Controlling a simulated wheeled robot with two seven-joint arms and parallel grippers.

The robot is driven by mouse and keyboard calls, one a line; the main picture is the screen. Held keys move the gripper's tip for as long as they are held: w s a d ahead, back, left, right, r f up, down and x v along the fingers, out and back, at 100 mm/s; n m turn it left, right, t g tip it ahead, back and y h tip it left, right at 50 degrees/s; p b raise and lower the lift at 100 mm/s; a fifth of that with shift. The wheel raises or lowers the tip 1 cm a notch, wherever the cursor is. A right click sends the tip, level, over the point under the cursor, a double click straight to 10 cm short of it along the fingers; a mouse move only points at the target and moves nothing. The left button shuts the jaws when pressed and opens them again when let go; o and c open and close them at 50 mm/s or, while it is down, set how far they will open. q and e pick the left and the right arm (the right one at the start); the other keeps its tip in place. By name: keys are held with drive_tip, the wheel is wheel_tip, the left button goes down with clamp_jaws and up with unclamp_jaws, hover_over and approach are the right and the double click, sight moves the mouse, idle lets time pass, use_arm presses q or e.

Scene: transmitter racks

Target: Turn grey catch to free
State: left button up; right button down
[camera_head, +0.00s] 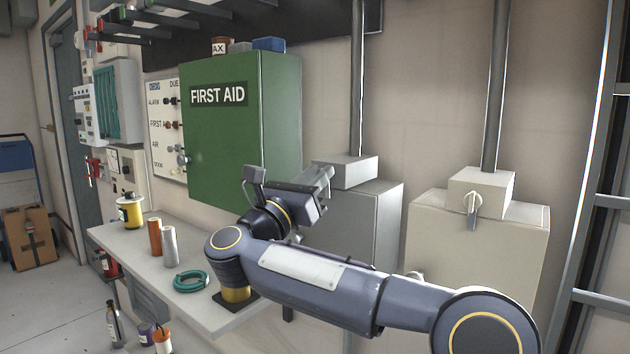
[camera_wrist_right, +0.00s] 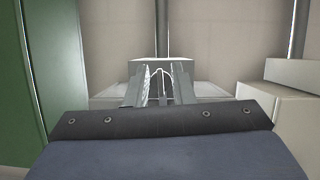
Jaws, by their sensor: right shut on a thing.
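The grey box (camera_head: 365,225) stands against the wall, with a smaller grey housing (camera_head: 346,172) on top and a pipe rising from it. My right gripper (camera_head: 322,180) is at the front of this housing. In the wrist view the gripper's fingers (camera_wrist_right: 160,90) are close together in front of the housing (camera_wrist_right: 148,67), shut on a thin light grey piece, the grey catch (camera_wrist_right: 160,77). Most of the catch is hidden by the fingers, so its angle cannot be told. My left gripper is not in view.
A green first aid cabinet (camera_head: 240,130) is close left of my right gripper. Below, a shelf (camera_head: 205,305) holds a teal ring (camera_head: 190,281) and several cylinders.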

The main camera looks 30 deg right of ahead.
drive_tip(key=n+t+y, duration=0.1)
drive_tip(key=n, duration=0.3)
drive_tip(key=n+t+y, duration=0.1)
drive_tip(key=n+y, duration=0.1)
drive_tip(key=n, duration=0.2)
drive_tip(key=n+t+y+b, duration=0.1)
drive_tip(key=n+t, duration=0.1)
drive_tip(key=n, duration=0.3)
drive_tip(key=shift+r, duration=0.15)
drive_tip(key=shift+w+f+n+y+p, duration=0.1)
drive_tip(key=shift+n+y+p, duration=0.5)
drive_tip(key=shift+n+p, duration=0.9)
drive_tip(key=shift+s+f+n+y+p, duration=0.1)
drive_tip(key=shift+n+y+p, duration=0.5)
drive_tip(key=shift+n+p, duration=0.9)
drive_tip(key=shift+w+f+n+y+p, duration=0.1)
drive_tip(key=shift+n+y+p, duration=0.5)
drive_tip(key=shift+n+p, duration=0.9)
drive_tip(key=c, duration=1.3)
unclamp_jaws()
drive_tip(key=shift+o, duration=0.2)
